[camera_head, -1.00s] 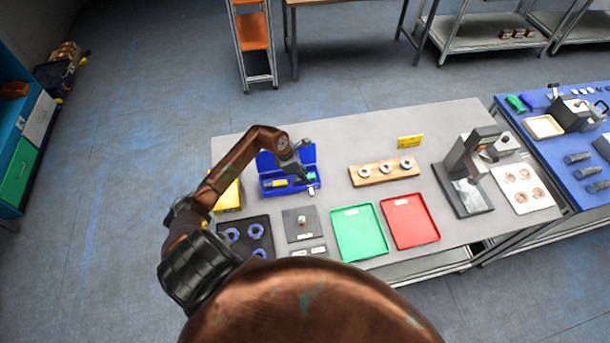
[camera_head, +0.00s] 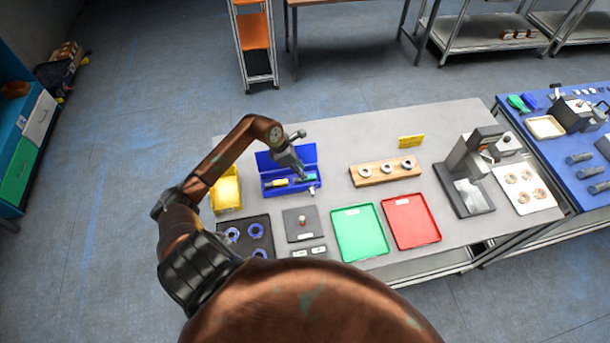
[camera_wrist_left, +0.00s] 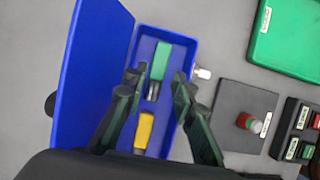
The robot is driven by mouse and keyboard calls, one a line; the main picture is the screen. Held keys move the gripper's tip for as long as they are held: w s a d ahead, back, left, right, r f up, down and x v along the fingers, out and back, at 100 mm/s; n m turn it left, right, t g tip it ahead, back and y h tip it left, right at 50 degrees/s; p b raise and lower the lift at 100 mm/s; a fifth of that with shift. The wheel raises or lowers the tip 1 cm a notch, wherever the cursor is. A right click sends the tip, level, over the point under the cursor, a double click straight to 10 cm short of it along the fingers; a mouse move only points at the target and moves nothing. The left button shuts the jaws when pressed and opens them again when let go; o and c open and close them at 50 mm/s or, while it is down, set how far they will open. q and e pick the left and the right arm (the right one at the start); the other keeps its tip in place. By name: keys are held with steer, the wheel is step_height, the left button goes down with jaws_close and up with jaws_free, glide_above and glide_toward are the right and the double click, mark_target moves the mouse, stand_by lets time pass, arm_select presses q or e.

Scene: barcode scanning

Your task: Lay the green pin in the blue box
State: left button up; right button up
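The blue box (camera_head: 264,193) stands on the table with its lid (camera_wrist_left: 88,75) open. The green pin (camera_wrist_left: 163,60) lies inside at one end of the box; it also shows in the head view (camera_head: 311,177). A yellow piece (camera_wrist_left: 144,131) lies at the other end of the box. My left gripper (camera_wrist_left: 158,82) is over the box, its fingers open and apart on either side of the pin's lower end, with a gap to each side. Nothing shows gripped. My right gripper is out of view.
A dark pad (camera_head: 296,232) with a small red-topped piece lies in front of the box. Green (camera_head: 358,250) and red (camera_head: 420,237) trays lie to its right. A yellow bin (camera_head: 227,193) and a dark tray with blue rings (camera_head: 264,221) are at left.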

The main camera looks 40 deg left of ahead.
arm_select(q)
steer(key=v, duration=0.7)
steer(key=shift+b, duration=0.45)
steer(key=shift+r, duration=0.1)
